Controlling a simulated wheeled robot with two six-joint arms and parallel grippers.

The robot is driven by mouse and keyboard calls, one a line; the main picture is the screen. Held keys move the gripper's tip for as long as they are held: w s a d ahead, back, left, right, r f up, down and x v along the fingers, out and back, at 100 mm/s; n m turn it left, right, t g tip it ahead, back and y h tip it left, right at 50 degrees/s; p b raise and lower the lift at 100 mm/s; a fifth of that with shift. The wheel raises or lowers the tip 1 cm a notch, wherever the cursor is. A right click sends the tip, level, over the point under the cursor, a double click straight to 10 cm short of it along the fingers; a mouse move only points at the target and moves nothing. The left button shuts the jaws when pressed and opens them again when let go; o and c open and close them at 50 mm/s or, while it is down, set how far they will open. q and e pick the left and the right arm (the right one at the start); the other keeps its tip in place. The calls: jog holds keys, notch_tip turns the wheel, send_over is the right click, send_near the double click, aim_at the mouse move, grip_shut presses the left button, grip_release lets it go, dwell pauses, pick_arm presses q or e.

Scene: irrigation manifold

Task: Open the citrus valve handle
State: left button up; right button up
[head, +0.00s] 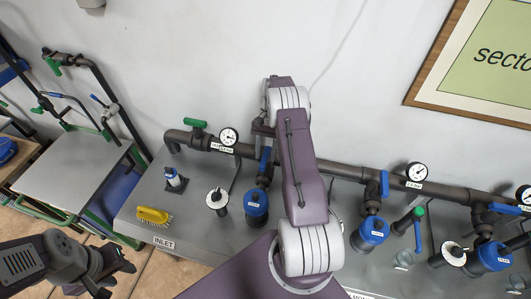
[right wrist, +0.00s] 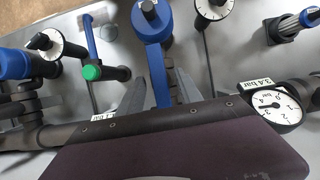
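Several blue valve handles hang from the dark pipe along the wall in the head view: a left one (head: 265,161), a middle one (head: 384,184) and a right one (head: 505,209). Their labels are too small to read, so I cannot tell which is citrus. My right gripper is at the left valve, mostly hidden by my arm in the head view. In the right wrist view its grey fingers (right wrist: 160,92) are apart, one on each side of a blue handle (right wrist: 160,78); contact is unclear. My left gripper (head: 118,277) is open and empty at lower left.
Blue-capped filters (head: 256,204) stand below the valves. A pressure gauge (head: 228,136) and green handle (head: 195,124) are left of the left valve.

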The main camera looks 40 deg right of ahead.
jog(key=b+v, duration=0.1)
jog(key=v, duration=0.6)
jog(key=shift+w+d+r, duration=0.1)
jog(key=shift+d+r, duration=0.05)
jog(key=shift+r, duration=0.2)
jog(key=shift+w+d+r, duration=0.15)
jog(key=shift+d+r, duration=0.05)
jog(key=shift+r, duration=0.4)
notch_tip(320, 180, up, 3)
jog(key=p, duration=0.4)
jog(key=shift+p, duration=0.4)
